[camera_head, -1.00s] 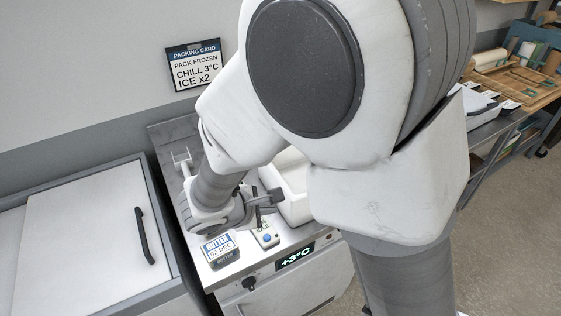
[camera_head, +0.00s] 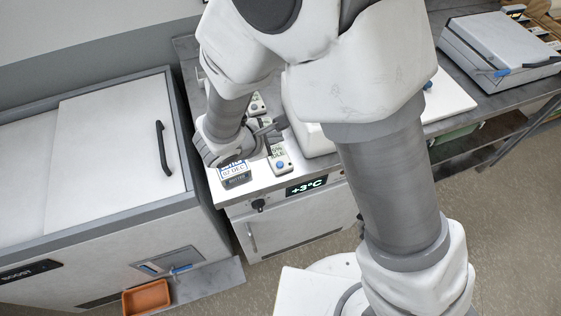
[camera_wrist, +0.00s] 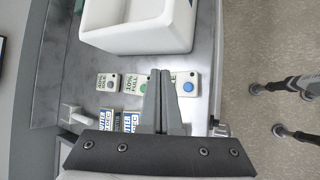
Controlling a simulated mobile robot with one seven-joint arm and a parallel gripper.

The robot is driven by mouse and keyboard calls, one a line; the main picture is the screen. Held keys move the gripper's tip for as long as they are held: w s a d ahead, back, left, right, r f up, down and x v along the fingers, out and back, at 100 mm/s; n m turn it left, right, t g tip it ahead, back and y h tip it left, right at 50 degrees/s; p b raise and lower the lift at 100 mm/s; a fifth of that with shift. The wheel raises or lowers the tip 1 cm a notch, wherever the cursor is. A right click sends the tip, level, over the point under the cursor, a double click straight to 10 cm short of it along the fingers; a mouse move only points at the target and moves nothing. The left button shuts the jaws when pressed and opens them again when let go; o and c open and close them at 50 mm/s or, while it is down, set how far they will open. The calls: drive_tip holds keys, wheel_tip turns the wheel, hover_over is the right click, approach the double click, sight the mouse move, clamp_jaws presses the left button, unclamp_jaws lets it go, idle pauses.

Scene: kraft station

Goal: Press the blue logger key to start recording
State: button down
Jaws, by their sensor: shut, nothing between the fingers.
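A small white logger with a round blue key (camera_head: 280,165) lies on the steel counter near its front edge. The blue key also shows in the wrist view (camera_wrist: 188,87), just right of the fingers. My gripper (camera_head: 274,130) is shut and empty, over the row of loggers; in the wrist view its fingertips (camera_wrist: 160,73) partly cover that row. A second logger (camera_head: 257,104) lies farther back. I cannot tell the height of the fingertips above the counter.
A white box (camera_wrist: 140,35) stands close behind the loggers. A chest freezer (camera_head: 120,145) is at the left. A +3°C display (camera_head: 306,186) is on the counter's front.

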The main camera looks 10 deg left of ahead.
drive_tip(key=shift+f, duration=0.15)
drive_tip(key=b, duration=0.5)
approach(284, 159)
drive_tip(key=w, duration=0.1)
drive_tip(key=w+d, duration=0.1)
drive_tip(key=w, duration=0.1)
drive_tip(key=shift+w+d+f, duration=0.15)
drive_tip(key=shift+f+b, duration=0.75)
drive_tip(key=shift+b, duration=0.2)
drive_tip(key=shift+f, duration=0.15)
idle(0.5)
drive_tip(key=shift+f+b, duration=0.3)
drive_tip(key=shift+b, duration=0.45)
drive_tip(key=shift+f+b, duration=0.45)
drive_tip(key=shift+b, duration=0.2)
idle(0.4)
idle(0.3)
drive_tip(key=shift+r+p, duration=0.5)
drive_tip(key=shift+r, duration=0.4)
drive_tip(key=shift+r, duration=0.1)
